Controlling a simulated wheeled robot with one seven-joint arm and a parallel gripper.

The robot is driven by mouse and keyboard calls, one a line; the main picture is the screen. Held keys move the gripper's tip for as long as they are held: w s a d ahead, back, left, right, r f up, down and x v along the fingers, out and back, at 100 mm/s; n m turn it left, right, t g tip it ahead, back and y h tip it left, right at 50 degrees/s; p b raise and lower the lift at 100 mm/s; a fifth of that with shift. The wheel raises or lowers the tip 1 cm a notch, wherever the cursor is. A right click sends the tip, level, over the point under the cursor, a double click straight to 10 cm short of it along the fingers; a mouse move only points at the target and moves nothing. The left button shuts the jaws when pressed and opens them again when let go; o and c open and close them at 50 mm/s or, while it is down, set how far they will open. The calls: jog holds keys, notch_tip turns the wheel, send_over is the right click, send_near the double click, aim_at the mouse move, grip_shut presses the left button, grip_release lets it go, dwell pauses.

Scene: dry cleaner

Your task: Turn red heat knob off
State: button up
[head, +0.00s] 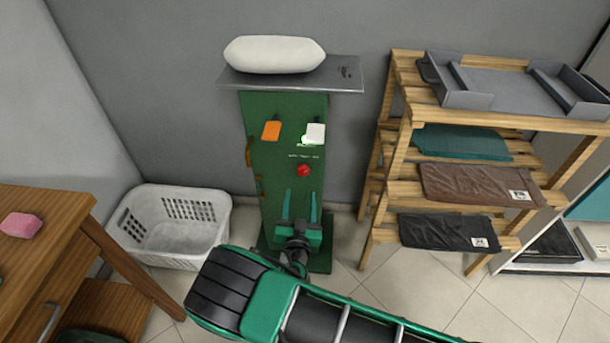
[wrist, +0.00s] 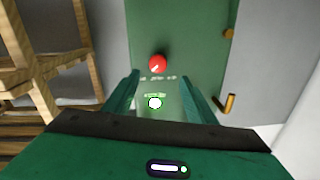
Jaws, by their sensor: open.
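The red heat knob (head: 303,170) is on the front of the green machine stand (head: 270,200), below a white switch (head: 314,134) and an orange switch (head: 271,131). In the wrist view the red knob (wrist: 157,63) lies beyond and between my two fingertips, with a light mark on its face. My gripper (head: 301,198) is open and empty, its green fingers pointing toward the panel just below the knob in the head view. The fingers do not appear to touch the knob. Small printed marks near the knob are too blurred to read.
A white pressing pad (head: 275,54) sits on the grey top of the stand. A wooden rack (head: 395,140) with folded clothes stands to the right. A white basket (head: 180,250) and a wooden table (head: 45,215) are to the left. Orange handles (wrist: 229,103) stick out from the stand's side.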

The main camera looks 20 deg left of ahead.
aim_at(303, 173)
jog(key=x, duration=1)
jog(key=shift+w+d, duration=0.1)
jog(key=shift+d, duration=0.1)
jog(key=c, duration=1)
